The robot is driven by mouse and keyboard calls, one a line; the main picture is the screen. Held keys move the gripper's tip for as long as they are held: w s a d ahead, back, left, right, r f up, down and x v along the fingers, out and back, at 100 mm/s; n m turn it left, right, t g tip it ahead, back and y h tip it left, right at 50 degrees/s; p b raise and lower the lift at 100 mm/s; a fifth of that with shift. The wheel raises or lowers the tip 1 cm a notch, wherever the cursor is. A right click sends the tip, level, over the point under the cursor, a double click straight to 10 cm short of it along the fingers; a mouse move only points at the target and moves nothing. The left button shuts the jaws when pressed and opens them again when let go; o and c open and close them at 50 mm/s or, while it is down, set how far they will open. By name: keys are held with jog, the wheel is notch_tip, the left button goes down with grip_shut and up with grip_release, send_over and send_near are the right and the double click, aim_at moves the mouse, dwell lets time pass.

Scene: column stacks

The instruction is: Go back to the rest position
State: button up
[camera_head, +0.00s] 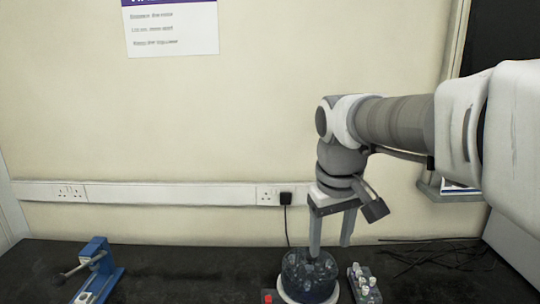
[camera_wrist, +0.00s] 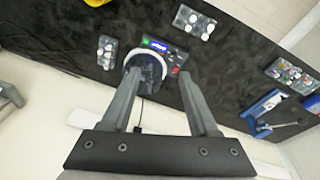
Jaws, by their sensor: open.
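My gripper (camera_head: 331,240) hangs from the arm with its two fingers pointing down, spread apart and with nothing between them. In the head view its near finger overlaps a dark, glassy round vessel (camera_head: 310,280) on a white base at the bottom edge; I cannot tell if they touch. In the wrist view the fingers of my gripper (camera_wrist: 158,82) reach up the frame, and the round device (camera_wrist: 148,62) with its white rim and small lit display shows between the fingertips.
A rack of white-capped vials (camera_head: 365,284) stands right of the device. A blue clamp-like tool (camera_head: 97,268) is at the left. More vial racks (camera_wrist: 194,22) lie on the dark bench in the wrist view. Loose black cables (camera_head: 430,256) lie at the back right. The wall is behind.

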jog(key=s+d+f+m+t, duration=0.1)
jog(key=s+f, duration=0.1)
jog(key=s, duration=0.5)
jog(key=s+d+f+m+t, duration=0.2)
jog(key=s, duration=0.5)
jog(key=shift+s+d+f, duration=0.15)
jog(key=shift+s+d, duration=0.05)
dwell(0.9)
jog(key=shift+d+m, duration=0.4)
jog(key=shift+s, duration=0.1)
